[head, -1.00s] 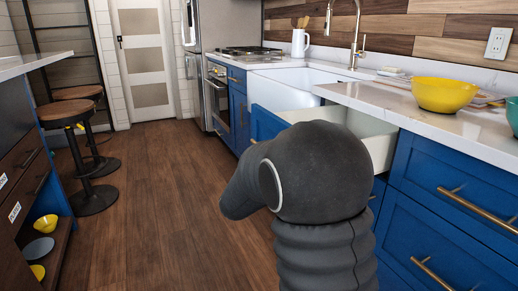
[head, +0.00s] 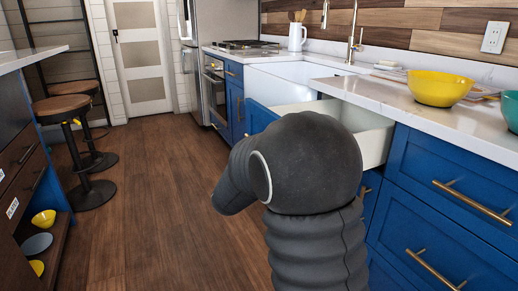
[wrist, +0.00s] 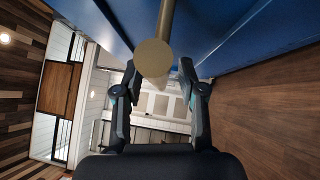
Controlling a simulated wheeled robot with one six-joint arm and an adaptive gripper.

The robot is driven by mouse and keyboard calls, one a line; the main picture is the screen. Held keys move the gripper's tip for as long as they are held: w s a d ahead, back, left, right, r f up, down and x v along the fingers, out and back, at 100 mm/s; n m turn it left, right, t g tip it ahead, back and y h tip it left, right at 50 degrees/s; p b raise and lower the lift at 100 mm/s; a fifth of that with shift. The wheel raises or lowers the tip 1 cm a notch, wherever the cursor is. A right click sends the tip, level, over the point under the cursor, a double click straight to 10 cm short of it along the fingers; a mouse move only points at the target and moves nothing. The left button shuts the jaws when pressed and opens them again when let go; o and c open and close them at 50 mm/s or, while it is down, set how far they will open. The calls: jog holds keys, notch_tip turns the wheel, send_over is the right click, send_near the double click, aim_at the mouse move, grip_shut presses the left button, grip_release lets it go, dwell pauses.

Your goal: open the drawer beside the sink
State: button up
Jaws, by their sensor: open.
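The drawer (head: 373,146) beside the sink stands pulled well out in the head view, its pale inner side and blue front edge showing past my dark arm. My arm hides most of its front, its handle and my gripper there. In the wrist view my gripper (wrist: 159,75) is open, with its two fingers apart. The end of a brass bar handle (wrist: 154,57) shows at the upper middle, between the fingertips or just beyond them. I cannot tell whether a finger touches it. The white sink (head: 285,82) is past the drawer.
Blue drawers with brass handles (head: 470,202) are at the right, under a pale counter. A yellow bowl (head: 440,90) and a teal bowl (head: 511,110) stand on it. Stools (head: 63,106) line the left side. The wooden floor (head: 155,190) between is clear.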

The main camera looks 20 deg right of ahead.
jog(key=v, duration=1.2)
jog(key=shift+m, duration=0.3)
